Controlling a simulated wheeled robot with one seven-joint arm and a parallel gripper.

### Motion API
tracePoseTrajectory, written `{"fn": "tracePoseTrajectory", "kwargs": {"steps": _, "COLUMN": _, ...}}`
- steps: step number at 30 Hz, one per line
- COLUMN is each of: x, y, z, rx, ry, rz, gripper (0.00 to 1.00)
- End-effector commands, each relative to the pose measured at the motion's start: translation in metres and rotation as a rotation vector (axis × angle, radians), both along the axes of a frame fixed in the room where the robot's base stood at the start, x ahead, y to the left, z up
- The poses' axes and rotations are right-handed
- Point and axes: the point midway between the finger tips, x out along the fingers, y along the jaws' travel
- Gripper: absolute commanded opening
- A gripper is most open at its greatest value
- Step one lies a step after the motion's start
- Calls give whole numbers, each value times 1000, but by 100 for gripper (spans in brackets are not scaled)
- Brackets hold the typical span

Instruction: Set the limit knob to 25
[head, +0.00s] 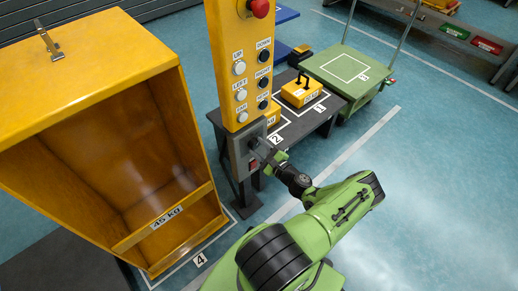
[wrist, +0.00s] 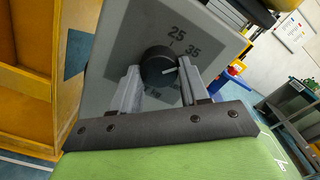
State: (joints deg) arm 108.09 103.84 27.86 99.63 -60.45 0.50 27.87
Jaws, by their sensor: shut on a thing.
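The limit knob (wrist: 156,66) is a round dark knob on a grey panel (wrist: 120,45) in the wrist view. Its dial shows 25 at the top and 35 to the upper right; other marks are partly hidden. A short white pointer mark is on the knob's right side, away from the 25 and below the 35. My gripper (wrist: 160,82) is shut on the knob, one finger on each side. In the head view my gripper (head: 262,149) is at the grey control box (head: 236,158) low on the yellow post, and hides the knob.
The yellow post (head: 231,113) carries labelled buttons and a red stop button (head: 259,8). A large open yellow bin (head: 93,84) marked 45 KG stands at left. A dark table (head: 325,121) with yellow weights and a green cart (head: 347,70) are behind. Floor at right is clear.

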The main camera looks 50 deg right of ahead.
Motion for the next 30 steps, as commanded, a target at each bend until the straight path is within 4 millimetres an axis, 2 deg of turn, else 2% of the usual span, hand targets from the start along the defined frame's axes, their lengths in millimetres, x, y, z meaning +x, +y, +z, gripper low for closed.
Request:
{"fn": "tracePoseTrajectory", "kwargs": {"steps": 15, "x": 0, "y": 0, "z": 0, "rx": -454, "ry": 104, "rz": 2, "gripper": 14}}
{"fn": "tracePoseTrajectory", "kwargs": {"steps": 21, "x": 0, "y": 0, "z": 1, "rx": -579, "ry": 131, "rz": 2, "gripper": 14}}
{"fn": "tracePoseTrajectory", "kwargs": {"steps": 30, "x": 0, "y": 0, "z": 1, "rx": -679, "ry": 154, "rz": 1, "gripper": 14}}
